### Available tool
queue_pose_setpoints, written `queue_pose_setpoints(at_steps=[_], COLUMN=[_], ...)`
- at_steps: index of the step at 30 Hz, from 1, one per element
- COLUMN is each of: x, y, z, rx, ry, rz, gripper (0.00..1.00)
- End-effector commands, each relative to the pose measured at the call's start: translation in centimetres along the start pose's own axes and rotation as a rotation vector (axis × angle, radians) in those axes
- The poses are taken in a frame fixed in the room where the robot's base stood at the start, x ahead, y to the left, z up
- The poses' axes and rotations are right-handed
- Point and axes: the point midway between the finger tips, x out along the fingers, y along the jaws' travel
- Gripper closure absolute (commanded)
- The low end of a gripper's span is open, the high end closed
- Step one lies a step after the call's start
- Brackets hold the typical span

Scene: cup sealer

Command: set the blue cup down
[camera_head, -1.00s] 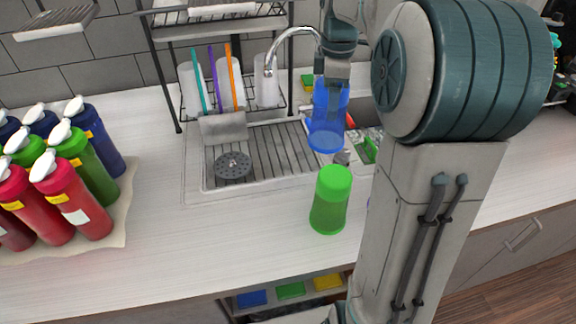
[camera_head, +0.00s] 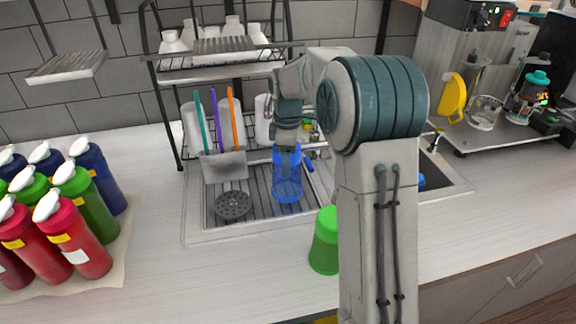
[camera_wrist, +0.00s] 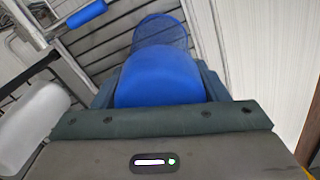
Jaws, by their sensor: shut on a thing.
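The blue cup (camera_head: 287,180) is translucent and upright in the head view, over the ribbed drainboard (camera_head: 255,205) of the sink. My gripper (camera_head: 287,146) is above it and shut on its upper part. In the wrist view the blue cup (camera_wrist: 160,75) lies between my fingers, with its far end toward the ribbed metal. I cannot tell whether its lower end touches the drainboard.
A green cup (camera_head: 325,242) stands on the counter in front, partly behind my arm. A round drain strainer (camera_head: 233,205) lies left of the blue cup. A utensil holder (camera_head: 223,166) and dish rack (camera_head: 220,70) stand behind. Several sauce bottles (camera_head: 75,225) are at far left.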

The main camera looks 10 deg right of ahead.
Motion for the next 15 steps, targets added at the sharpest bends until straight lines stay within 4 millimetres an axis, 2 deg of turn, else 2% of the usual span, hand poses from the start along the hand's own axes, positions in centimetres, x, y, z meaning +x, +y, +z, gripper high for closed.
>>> queue_pose_setpoints(at_steps=[9,15], x=[3.7,4.0], y=[0.0,0.0], z=[0.0,0.0], rx=[0.000,0.000], ry=[-0.001,0.000], rz=[-0.002,0.000], gripper=[0.59,0.59])
